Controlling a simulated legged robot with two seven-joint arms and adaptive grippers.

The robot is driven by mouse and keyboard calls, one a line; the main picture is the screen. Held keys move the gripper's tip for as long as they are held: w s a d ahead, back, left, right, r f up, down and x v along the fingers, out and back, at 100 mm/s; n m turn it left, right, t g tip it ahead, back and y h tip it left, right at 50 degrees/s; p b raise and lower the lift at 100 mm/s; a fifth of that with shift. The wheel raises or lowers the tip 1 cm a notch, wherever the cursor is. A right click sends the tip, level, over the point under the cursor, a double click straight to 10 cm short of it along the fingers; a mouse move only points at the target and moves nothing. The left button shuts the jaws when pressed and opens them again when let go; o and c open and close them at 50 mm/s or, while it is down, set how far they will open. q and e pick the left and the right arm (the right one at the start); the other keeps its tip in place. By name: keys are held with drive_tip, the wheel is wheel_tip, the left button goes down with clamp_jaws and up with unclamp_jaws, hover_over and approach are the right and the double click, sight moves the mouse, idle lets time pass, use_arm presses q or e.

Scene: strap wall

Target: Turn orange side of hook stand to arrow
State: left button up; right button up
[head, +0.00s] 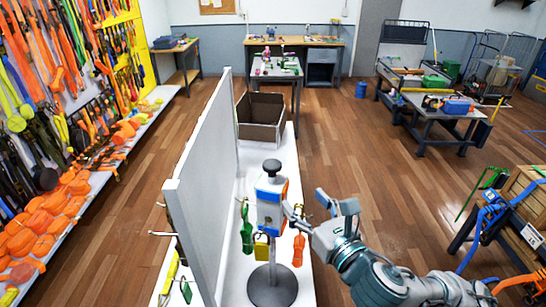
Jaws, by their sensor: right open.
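The hook stand (270,205) stands upright on a white shelf, with a dark knob on top, a round grey base and a block head. The head shows a white and blue face towards me and a narrow orange side at its right edge. Green, yellow and orange items hang from its hooks: a green one (246,228), a yellow padlock-like one (261,247) and an orange one (298,250). My right gripper (312,205) is open just right of the head; I cannot tell whether it touches. No arrow can be made out. My left gripper is not in view.
A tall white panel (205,185) rises close to the stand's left, with hooks on its far side. An open cardboard box (261,117) sits behind on the shelf. Straps fill the wall at left.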

sight(277, 170)
drive_tip(key=x, duration=0.5)
drive_tip(key=p+x, duration=0.1)
drive_tip(key=x, duration=0.9)
drive_tip(key=shift+s+a, duration=0.1)
drive_tip(key=shift+a, duration=0.2)
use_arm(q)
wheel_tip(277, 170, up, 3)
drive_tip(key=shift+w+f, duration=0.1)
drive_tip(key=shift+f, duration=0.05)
use_arm(e)
clamp_jaws()
use_arm(q)
drive_tip(key=shift+p, duration=0.3)
